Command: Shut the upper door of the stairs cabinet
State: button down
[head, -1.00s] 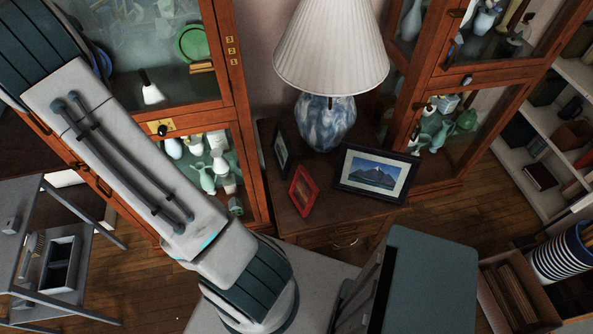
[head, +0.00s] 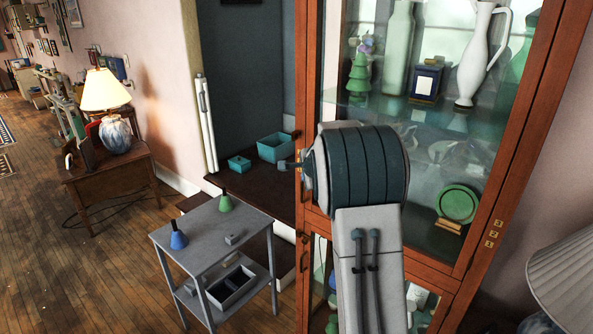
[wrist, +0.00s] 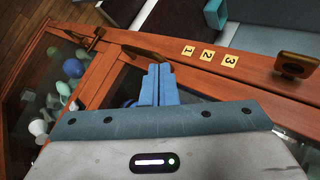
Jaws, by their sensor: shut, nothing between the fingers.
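The stairs cabinet (head: 488,205) is a red-brown wooden cabinet with glass doors. Its upper door (head: 455,130) is tall, with vases, a blue clock and a green plate behind the glass. It looks flush or nearly flush with the frame; I cannot tell whether it is fully shut. My gripper (wrist: 157,72) shows in the wrist view, its blue fingers together and empty. The fingertips are close to a bronze handle (wrist: 146,52) on the wooden stile; contact is unclear. In the head view my arm covers part of the doors and most of the gripper.
A grey side table (head: 215,232) with a blue and a green object stands left of the cabinet. Teal boxes (head: 276,147) lie on a dark surface behind it. A lamp (head: 107,95) stands far left; a lampshade (head: 565,280) is close at right. Wooden floor at left is free.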

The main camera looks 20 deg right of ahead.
jog(key=s+a+r, duration=0.3)
jog(key=a+r, duration=0.3)
jog(key=s+a+f+n+g, duration=0.1)
jog(key=s+n, duration=0.5)
jog(key=s, duration=0.7)
jog(key=s+a+f+n+g, duration=0.1)
jog(key=s+a+n, duration=0.3)
jog(key=s, duration=0.9)
jog(key=s+a+f+n+g, duration=0.1)
jog(key=s+a+n+g, duration=0.2)
jog(key=s+n, duration=0.6)
jog(key=s, duration=0.4)
jog(key=shift+f+g+p, duration=0.3)
jog(key=shift+f, duration=0.05)
jog(key=shift+s, duration=0.1)
